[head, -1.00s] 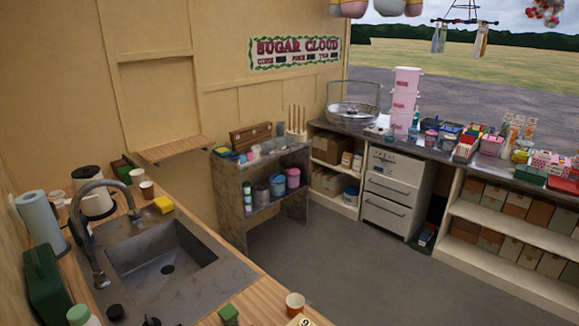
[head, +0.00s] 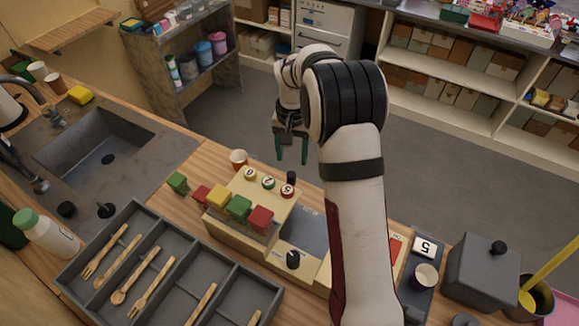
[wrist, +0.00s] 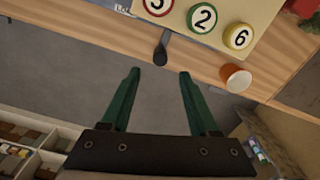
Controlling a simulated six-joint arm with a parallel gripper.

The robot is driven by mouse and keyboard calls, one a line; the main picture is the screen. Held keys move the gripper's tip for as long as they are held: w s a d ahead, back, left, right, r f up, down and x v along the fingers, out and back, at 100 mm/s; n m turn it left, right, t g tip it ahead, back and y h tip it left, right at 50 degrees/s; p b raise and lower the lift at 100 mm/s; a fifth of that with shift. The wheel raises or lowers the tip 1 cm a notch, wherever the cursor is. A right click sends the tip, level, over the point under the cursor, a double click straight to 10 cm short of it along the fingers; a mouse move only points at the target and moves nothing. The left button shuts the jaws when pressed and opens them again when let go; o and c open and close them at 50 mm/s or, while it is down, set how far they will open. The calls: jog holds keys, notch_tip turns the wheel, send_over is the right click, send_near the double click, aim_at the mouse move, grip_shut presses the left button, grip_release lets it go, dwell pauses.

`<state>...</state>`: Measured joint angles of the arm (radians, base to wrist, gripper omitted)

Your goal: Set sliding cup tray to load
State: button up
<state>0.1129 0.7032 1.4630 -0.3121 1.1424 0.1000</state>
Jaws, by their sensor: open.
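A cream machine (head: 250,205) stands on the wooden counter, with a dark grey plate (head: 308,228) set in its top. A black knob (head: 292,260) is at its near side and a black lever (head: 291,178) at its far edge. I cannot tell for sure which part is the sliding cup tray; my arm hides part of the machine. My gripper (head: 291,158) is open and empty, beyond the counter's far edge. In the wrist view, its green fingers (wrist: 159,75) point towards the lever (wrist: 161,48), which is just beyond the tips and apart from them.
Numbered discs (head: 268,183) and coloured blocks (head: 239,207) are on the machine. An orange cup (head: 238,159) stands beside it. A cutlery tray (head: 190,262) is at front left, a grey box (head: 487,272) and a tray with a cup (head: 418,300) at right. Open floor lies beyond the counter.

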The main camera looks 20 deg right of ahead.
aim_at(291, 174)
notch_tip(291, 174, down, 8)
jog(key=shift+f, duration=0.1)
grip_shut()
dwell(0.4)
dwell(1.1)
